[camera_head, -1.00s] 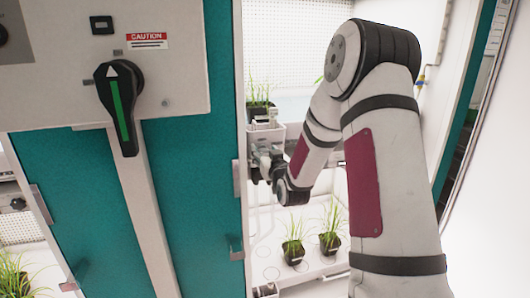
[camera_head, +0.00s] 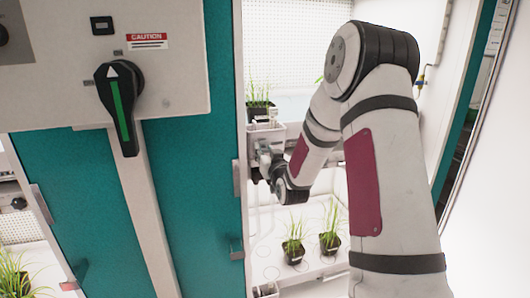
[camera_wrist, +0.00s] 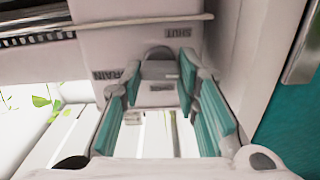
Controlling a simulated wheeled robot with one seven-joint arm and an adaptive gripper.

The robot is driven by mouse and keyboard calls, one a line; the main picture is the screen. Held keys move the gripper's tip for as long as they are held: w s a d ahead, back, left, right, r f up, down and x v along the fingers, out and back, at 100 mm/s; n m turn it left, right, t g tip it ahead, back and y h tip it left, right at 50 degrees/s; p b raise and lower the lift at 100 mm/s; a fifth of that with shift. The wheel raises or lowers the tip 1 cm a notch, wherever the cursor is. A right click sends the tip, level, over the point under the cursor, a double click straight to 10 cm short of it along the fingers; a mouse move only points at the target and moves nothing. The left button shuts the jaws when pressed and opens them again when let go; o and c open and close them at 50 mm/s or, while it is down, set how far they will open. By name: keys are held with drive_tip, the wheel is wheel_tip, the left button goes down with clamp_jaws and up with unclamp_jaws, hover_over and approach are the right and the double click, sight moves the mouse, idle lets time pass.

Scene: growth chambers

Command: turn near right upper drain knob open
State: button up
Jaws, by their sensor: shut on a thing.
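The drain knob (camera_wrist: 160,69) is a small grey knob on a white panel in the wrist view. Upside-down lettering that reads SHUT, and DRAIN in part, is printed around it. My gripper (camera_wrist: 162,72) has its two teal-padded fingers on either side of the knob and is shut on it. In the head view my gripper (camera_head: 264,163) is at the white drain housing beside the teal door edge. It is small there, and the knob is hidden by my gripper and wrist. The knob's exact angle is hard to tell.
A teal cabinet door (camera_head: 190,190) with a large black-and-green switch handle (camera_head: 121,108) stands left of my arm. Potted grass (camera_head: 293,240) stands on the lower white shelf (camera_head: 320,262). More grass (camera_head: 258,110) stands above my gripper. A white wall (camera_head: 500,200) is close on the right.

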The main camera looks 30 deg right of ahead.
drive_tip(key=m+p, duration=0.1)
drive_tip(key=m, duration=0.4)
drive_tip(key=shift+s+d, duration=0.1)
drive_tip(key=shift+d, duration=0.05)
drive_tip(key=m+p, duration=0.1)
drive_tip(key=m, duration=0.2)
drive_tip(key=shift+m, duration=0.3)
drive_tip(key=m+p, duration=0.2)
drive_tip(key=m, duration=0.2)
drive_tip(key=shift+d+f, duration=0.1)
drive_tip(key=shift+f+m+p, duration=0.1)
drive_tip(key=shift+m+p, duration=1.1)
drive_tip(key=shift+m, duration=1.1)
drive_tip(key=o, duration=1.2)
drive_tip(key=shift+c, duration=0.2)
